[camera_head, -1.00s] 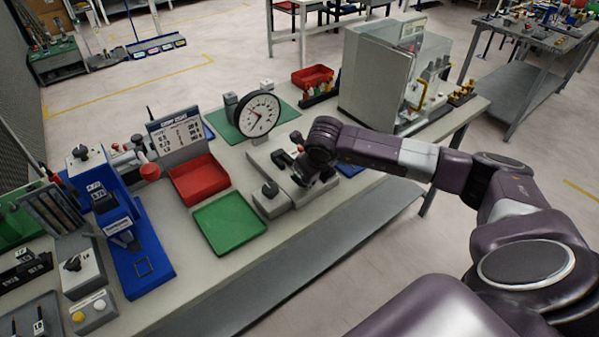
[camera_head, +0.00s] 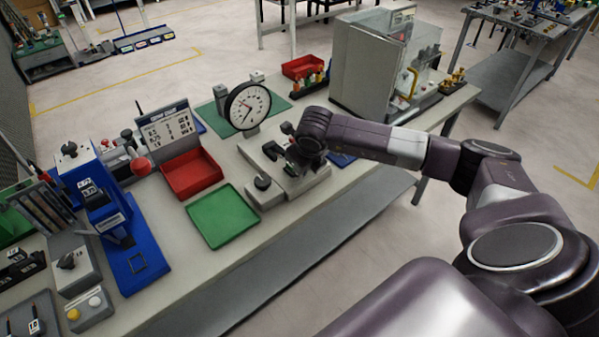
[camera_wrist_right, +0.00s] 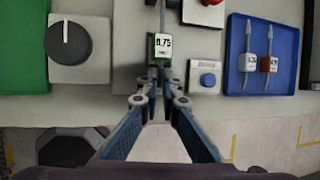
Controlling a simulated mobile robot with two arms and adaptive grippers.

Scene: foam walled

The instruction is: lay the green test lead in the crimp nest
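The green test lead (camera_wrist_right: 162,50) has a green body, a white 0.75 label and a grey wire running up in the right wrist view. My right gripper (camera_wrist_right: 157,78) has its fingertips close together at the near end of the green body and appears shut on it. In the head view, my right gripper (camera_head: 286,150) is low over a grey fixture (camera_head: 308,182). The fixture is probably the crimp nest, but my arm and gripper hide much of it, and I cannot see a slot or whether the lead touches it. My left gripper is out of view.
A black knob (camera_wrist_right: 70,42) stands left of the fingers and a blue button box (camera_wrist_right: 207,78) right. A blue tray (camera_wrist_right: 289,75) holds two other leads. Green (camera_head: 222,217) and red (camera_head: 192,174) trays, a dial gauge (camera_head: 247,106) and a grey cabinet (camera_head: 362,75) surround the fixture.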

